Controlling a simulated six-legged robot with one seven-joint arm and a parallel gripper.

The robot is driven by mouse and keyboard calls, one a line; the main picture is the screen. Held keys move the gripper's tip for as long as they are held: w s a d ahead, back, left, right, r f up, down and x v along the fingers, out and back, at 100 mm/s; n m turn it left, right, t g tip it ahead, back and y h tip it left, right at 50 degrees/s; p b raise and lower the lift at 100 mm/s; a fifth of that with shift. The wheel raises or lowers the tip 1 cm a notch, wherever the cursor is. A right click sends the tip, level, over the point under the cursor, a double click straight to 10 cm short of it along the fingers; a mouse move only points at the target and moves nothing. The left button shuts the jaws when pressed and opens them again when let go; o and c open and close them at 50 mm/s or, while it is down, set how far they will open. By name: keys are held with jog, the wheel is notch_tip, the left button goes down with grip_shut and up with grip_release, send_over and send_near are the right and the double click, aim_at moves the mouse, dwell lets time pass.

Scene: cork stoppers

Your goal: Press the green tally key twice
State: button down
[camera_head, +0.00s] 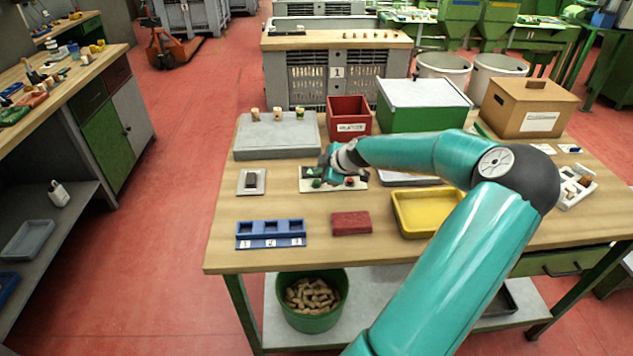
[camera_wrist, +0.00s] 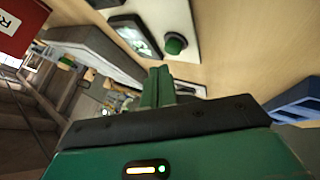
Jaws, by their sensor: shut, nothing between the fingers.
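The green tally key (camera_head: 316,183) is a round button on a pale plate (camera_head: 305,188) in the middle of the table. In the wrist view the green key (camera_wrist: 175,43) stands next to a dark framed display (camera_wrist: 135,35). A red key (camera_head: 350,181) is on the plate's right side. My gripper (camera_head: 329,175) is over the plate, close to the green key. In the wrist view my shut green fingers (camera_wrist: 160,87) show just below the key, apart from it in the picture. The exact gap is unclear. The arm hides part of the plate.
A grey block with corks (camera_head: 275,137), a red bin (camera_head: 348,117) and a green box (camera_head: 422,112) stand behind. A grey switch plate (camera_head: 251,182) is left. A blue numbered tray (camera_head: 270,242), red block (camera_head: 351,223) and yellow tray (camera_head: 402,218) are in front.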

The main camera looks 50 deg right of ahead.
notch_tip(320, 180, up, 5)
jog(key=shift+f, duration=0.15)
dwell(1.0)
jog(key=w+a+g, duration=0.1)
jog(key=a, duration=0.3)
jog(key=w+a+f+g, duration=0.1)
jog(key=w+a, duration=0.1)
jog(key=a, duration=0.2)
jog(key=w+a+f+g+y, duration=0.1)
jog(key=a, duration=0.3)
jog(key=shift+w+a, duration=0.3)
jog(key=shift+w, duration=0.05)
jog(key=s+a+r+m+g+h, duration=0.1)
jog(key=s+a+r, duration=0.25)
jog(key=a, duration=0.55)
jog(key=s+a+r+m, duration=0.2)
jog(key=a+r, duration=0.2)
jog(key=a, duration=0.5)
jog(key=s+a+r+m+g+h, duration=0.15)
jog(key=a+r, duration=0.25)
jog(key=a, duration=0.6)
jog(key=s+a+r+m+t+y, duration=0.2)
jog(key=s+a+r+m, duration=0.1)
jog(key=s+a, duration=0.5)
jog(key=shift+s+r+y, duration=0.35)
jog(key=shift+s+r, duration=0.05)
jog(key=shift+s, duration=0.85)
